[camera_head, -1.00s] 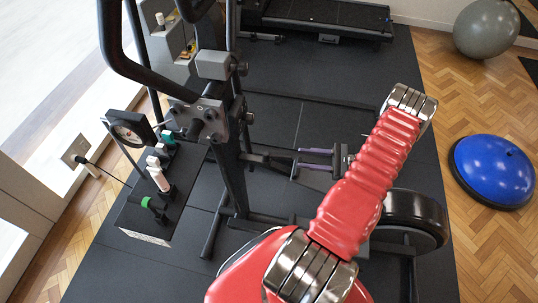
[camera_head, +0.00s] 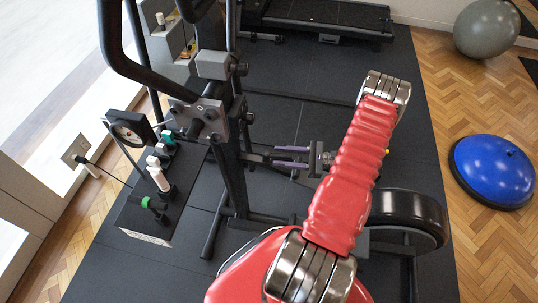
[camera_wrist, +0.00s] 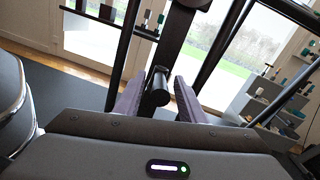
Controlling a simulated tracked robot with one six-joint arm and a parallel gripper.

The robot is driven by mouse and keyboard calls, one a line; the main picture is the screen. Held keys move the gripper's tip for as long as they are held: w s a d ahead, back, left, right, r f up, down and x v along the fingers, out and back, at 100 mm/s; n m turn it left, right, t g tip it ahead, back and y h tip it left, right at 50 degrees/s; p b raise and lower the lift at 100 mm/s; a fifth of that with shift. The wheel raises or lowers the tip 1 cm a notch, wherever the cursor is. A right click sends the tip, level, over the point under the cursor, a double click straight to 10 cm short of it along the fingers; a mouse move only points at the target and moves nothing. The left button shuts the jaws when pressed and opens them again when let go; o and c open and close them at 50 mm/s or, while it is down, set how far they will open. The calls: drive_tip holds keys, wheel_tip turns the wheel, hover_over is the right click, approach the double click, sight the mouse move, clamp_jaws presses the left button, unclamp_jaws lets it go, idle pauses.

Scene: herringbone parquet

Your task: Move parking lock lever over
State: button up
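My gripper (camera_head: 272,157) reaches left from the red arm toward the black upright of an exercise machine (camera_head: 232,175), its two purple-grey fingers apart. In the wrist view, a black cylindrical handle (camera_wrist: 156,88) with a rounded end sits in the gap between the fingers of my gripper (camera_wrist: 155,84). It looks like a lever on the machine. I cannot tell whether either finger touches it. In the head view, this handle is small and dark beside the fingertips. No label marks it as the parking lock lever.
A black stand (camera_head: 150,215) with several coloured handles and a dial gauge (camera_head: 128,132) stand at the left. A wall plate (camera_head: 76,151) carries a thin rod. A black wheel (camera_head: 408,215) is near my arm. A blue dome (camera_head: 492,170) and grey ball (camera_head: 486,28) lie right.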

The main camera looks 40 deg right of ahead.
sight(270, 155)
drive_tip(key=shift+x, duration=2.55)
drive_tip(key=shift+c, duration=0.2)
clamp_jaws()
